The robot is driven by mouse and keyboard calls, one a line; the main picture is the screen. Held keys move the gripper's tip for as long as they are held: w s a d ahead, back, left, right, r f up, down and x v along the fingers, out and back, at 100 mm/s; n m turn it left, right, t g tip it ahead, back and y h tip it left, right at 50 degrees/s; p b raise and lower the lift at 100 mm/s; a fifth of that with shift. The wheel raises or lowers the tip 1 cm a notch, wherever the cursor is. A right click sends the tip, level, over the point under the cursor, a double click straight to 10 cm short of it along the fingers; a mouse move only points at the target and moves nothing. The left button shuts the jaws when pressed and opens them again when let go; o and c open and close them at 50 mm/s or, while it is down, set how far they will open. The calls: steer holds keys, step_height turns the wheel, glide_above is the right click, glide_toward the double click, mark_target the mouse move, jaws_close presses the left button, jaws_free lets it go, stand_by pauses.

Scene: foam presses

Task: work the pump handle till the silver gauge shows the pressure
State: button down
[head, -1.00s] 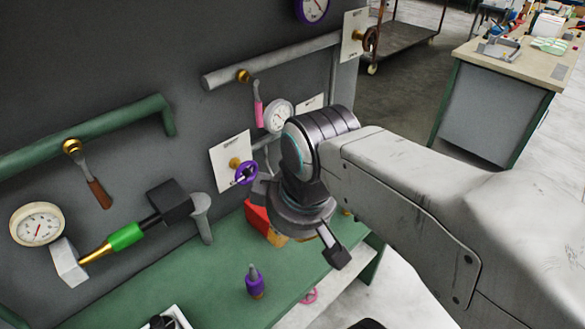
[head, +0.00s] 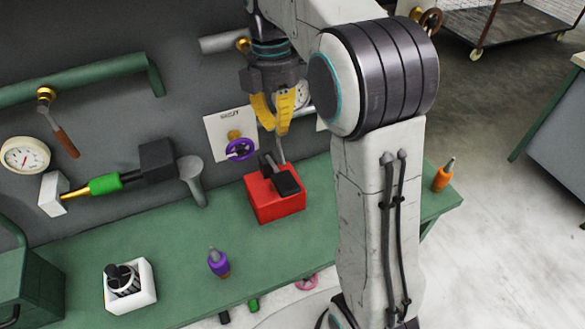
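The pump is a red box (head: 278,206) on the green bench, with dark blocks (head: 286,181) on top and a thin grey lever rising from it. My gripper (head: 275,129) points down above the pump. Its yellow fingers are apart, and nothing clear shows between them. The lever's upper end is close below the right fingertip; whether they touch I cannot tell. A white-faced gauge with a silver rim (head: 304,96) is behind my gripper, mostly covered, and its needle cannot be read.
Another pale gauge (head: 25,156) is on the wall at left, beside a green-sleeved tool (head: 105,184). A purple valve wheel (head: 240,149) is left of the gripper. A white box (head: 146,289) and a purple bottle-like item (head: 219,263) stand on the bench; an orange one (head: 443,177) is at right.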

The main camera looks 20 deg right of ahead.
mark_target(285, 181)
steer(key=shift+w+d+n, duration=0.1)
steer(key=shift+w+n, duration=0.15)
steer(key=shift+n, duration=0.05)
steer(key=shift+f, duration=0.15)
steer(key=f, duration=0.4)
steer(key=s+f, duration=0.1)
steer(key=f, duration=0.4)
steer(key=s+f, duration=0.1)
steer(key=f, duration=0.3)
steer(key=shift+f, duration=0.35)
